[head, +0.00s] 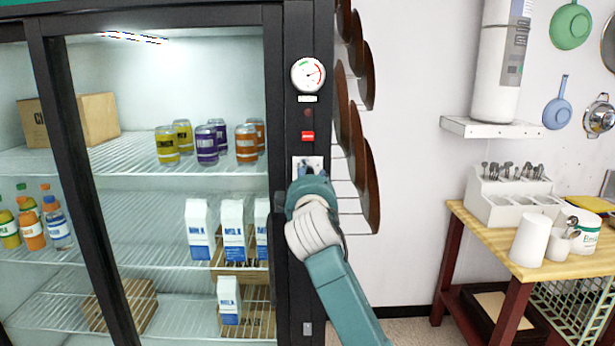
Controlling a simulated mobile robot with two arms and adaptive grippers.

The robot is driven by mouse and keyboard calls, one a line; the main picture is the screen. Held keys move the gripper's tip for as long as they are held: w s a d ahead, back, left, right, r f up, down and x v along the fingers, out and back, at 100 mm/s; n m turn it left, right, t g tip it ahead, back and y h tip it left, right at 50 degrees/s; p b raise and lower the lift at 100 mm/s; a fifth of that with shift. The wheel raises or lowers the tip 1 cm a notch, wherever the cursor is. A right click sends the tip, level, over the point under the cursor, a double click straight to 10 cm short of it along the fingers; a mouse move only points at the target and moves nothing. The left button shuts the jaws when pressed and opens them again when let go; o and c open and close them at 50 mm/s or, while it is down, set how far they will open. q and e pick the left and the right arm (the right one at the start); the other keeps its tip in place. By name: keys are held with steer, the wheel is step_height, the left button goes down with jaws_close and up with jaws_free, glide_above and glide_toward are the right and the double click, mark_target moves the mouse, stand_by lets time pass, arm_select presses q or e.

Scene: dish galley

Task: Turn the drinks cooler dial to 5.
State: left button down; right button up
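The drinks cooler (296,230) stands at the left with glass doors and a dark frame post. A round gauge with a needle (308,74) sits high on the post. Below it are a small white label, a dark round spot and a red switch (307,136). A pale plate (300,162), apparently the dial's, shows lower on the post. My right gripper (308,170) is at this plate, its fingertips in front of it. The gripper hides the dial and its numbers. I cannot tell whether the fingers are closed on the dial. My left gripper is not in view.
Cans, milk cartons (233,230) and bottles stand on shelves behind the glass. Dark round pans (368,185) hang on a rack just right of the post. A wooden table (500,240) with a white cutlery holder (508,198) stands at the right. Floor shows between.

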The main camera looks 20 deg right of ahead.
steer(key=shift+d, duration=0.15)
steer(key=v, duration=1.2)
